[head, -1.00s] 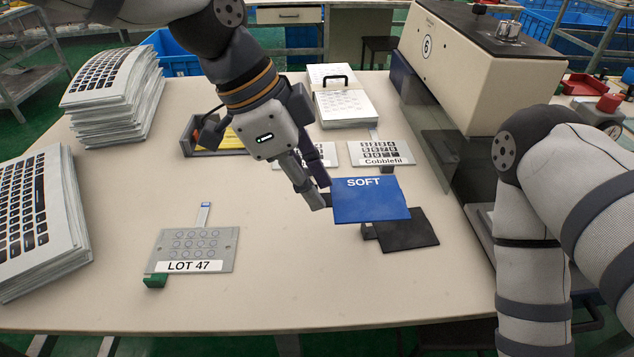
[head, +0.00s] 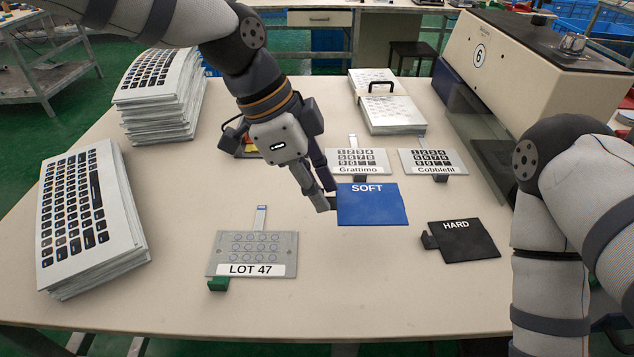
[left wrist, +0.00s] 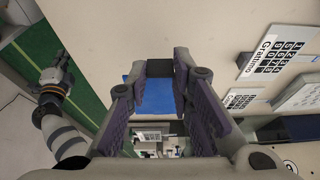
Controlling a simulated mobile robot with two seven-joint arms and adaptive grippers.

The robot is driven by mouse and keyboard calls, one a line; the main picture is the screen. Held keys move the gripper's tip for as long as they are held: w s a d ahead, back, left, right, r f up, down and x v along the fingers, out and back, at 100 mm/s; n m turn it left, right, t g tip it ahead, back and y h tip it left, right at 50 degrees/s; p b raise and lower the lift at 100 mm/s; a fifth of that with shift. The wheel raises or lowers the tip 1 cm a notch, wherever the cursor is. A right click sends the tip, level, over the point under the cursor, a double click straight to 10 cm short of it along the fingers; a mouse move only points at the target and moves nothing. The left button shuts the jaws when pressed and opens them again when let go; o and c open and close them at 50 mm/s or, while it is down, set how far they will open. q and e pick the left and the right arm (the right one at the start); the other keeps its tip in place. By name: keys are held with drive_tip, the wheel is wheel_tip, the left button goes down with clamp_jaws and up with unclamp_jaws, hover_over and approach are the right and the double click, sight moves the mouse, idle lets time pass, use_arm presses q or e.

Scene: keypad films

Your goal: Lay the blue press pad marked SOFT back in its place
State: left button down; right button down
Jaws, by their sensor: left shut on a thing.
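The blue press pad marked SOFT (head: 372,208) is held at its left edge by my left gripper (head: 328,203). The pad lies roughly level, its lettering facing up. How high it is above the table is hard to tell. In the left wrist view the fingers (left wrist: 160,70) close on a dark tab, with part of the blue pad (left wrist: 157,98) showing between them. The black pad marked HARD (head: 468,241) lies on the table to the right, apart from the blue one. My right arm shows at the right; its gripper is out of view.
The LOT 47 plate (head: 253,244) with a green tab lies to the left. The Grattimo plate (head: 358,160) and Cobblefil plate (head: 433,160) lie behind the blue pad. Keyboard stacks (head: 88,212) stand at left, the press (head: 530,70) at right. The front middle table is clear.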

sight(325, 239)
use_arm(q)
drive_tip(key=shift+f+b, duration=0.45)
drive_tip(key=shift+f, duration=3.45)
drive_tip(key=shift+f, duration=0.45)
drive_tip(key=c, duration=1.3)
unclamp_jaws()
drive_tip(key=shift+c, duration=0.2)
drive_tip(key=shift+r, duration=0.1)
drive_tip(key=v, duration=1.2)
